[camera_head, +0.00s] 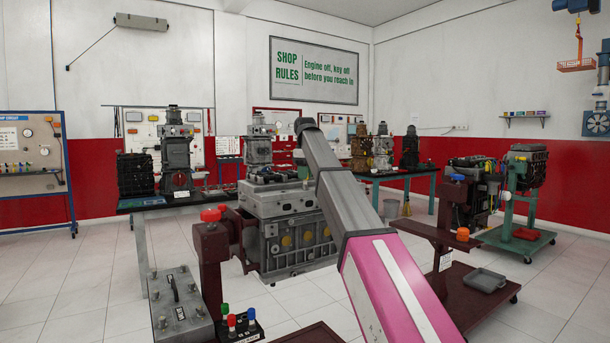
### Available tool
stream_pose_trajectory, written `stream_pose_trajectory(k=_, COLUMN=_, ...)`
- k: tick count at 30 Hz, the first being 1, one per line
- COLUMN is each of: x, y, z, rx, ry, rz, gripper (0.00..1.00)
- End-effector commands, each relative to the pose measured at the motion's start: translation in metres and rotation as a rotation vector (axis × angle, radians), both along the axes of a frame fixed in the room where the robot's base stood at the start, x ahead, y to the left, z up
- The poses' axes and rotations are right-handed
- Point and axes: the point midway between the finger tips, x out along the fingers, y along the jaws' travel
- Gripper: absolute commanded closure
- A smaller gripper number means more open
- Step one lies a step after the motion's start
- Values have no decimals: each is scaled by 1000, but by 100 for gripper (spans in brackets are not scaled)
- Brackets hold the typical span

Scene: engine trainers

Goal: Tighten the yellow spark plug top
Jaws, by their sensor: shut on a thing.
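I cannot make out a yellow spark plug top in this view. The nearest engine block (290,246) is grey, with several yellowish round discs on its side, and hangs in a dark red stand (209,262). My arm rises from the bottom right across the right part of the block, and its far bend stands above the block. My gripper is not visible; the arm may hide it, along with part of the block's top. A black holder (247,337) at the bottom left carries a green top (225,309), a blue top (231,320) and a red top (251,313).
A grey battery-like box (180,308) stands left of the holder. A dark red stand with an orange knob (463,234) and a grey tray (485,280) are at the right. Engines stand on tables (398,175) behind. Tiled floor (50,290) is clear at the left.

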Motion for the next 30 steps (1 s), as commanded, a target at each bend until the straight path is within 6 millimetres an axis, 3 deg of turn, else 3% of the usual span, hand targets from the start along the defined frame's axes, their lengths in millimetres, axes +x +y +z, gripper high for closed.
stream_pose_trajectory(k=9, x=0, y=0, z=0, rx=0, ry=0, rz=-133, gripper=98)
stream_pose_trajectory(k=26, x=0, y=0, z=0, rx=0, ry=0, rz=-163, gripper=98)
stream_pose_trajectory(k=27, x=0, y=0, z=0, rx=0, ry=0, rz=-163, gripper=68)
stream_pose_trajectory(k=29, x=0, y=0, z=0, rx=0, ry=0, rz=-163, gripper=49)
stream_pose_trajectory(k=30, x=0, y=0, z=0, rx=0, ry=0, rz=-163, gripper=48)
